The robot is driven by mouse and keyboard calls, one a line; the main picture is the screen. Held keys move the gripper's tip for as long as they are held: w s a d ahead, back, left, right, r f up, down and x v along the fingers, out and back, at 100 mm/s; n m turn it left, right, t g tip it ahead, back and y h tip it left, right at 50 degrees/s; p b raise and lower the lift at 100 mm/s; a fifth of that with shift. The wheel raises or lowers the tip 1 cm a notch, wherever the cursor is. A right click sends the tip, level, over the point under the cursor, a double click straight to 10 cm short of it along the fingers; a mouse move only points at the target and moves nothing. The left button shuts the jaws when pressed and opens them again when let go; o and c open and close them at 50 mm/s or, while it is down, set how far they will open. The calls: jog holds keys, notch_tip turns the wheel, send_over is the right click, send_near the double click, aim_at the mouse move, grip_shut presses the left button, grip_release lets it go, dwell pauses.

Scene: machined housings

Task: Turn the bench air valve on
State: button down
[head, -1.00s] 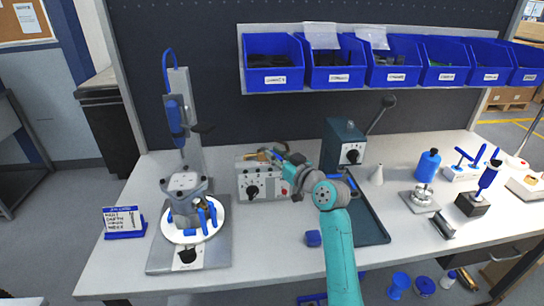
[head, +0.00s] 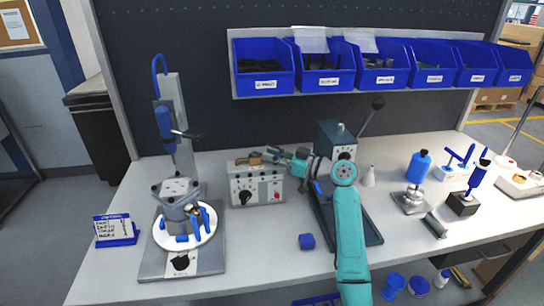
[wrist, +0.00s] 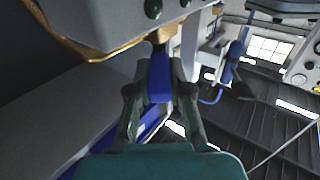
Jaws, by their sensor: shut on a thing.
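The air valve is a brass fitting (head: 256,159) on top of a grey control box (head: 243,190) in the head view. In the wrist view, the brass part (wrist: 163,35) shows at the top, with a blue lever (wrist: 159,78) joined to it. My gripper (head: 272,154) reaches in from the right at the top of the box. In the wrist view my gripper (wrist: 160,72) has one finger on each side of the blue lever and is shut on it. The lever is hidden behind my gripper in the head view, so its angle is hard to tell there.
The control box has a black knob and a red button on its front. A grey-green machine (head: 335,140) with a long lever stands right of it. A fixture (head: 150,262) with a clamped housing stands left. Blue bins (head: 262,80) hang above.

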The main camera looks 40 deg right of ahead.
jog(key=c, duration=1.1)
grip_release()
jog(key=shift+f, duration=0.1)
jog(key=shift+o, duration=0.2)
jog(key=v, duration=1.2)
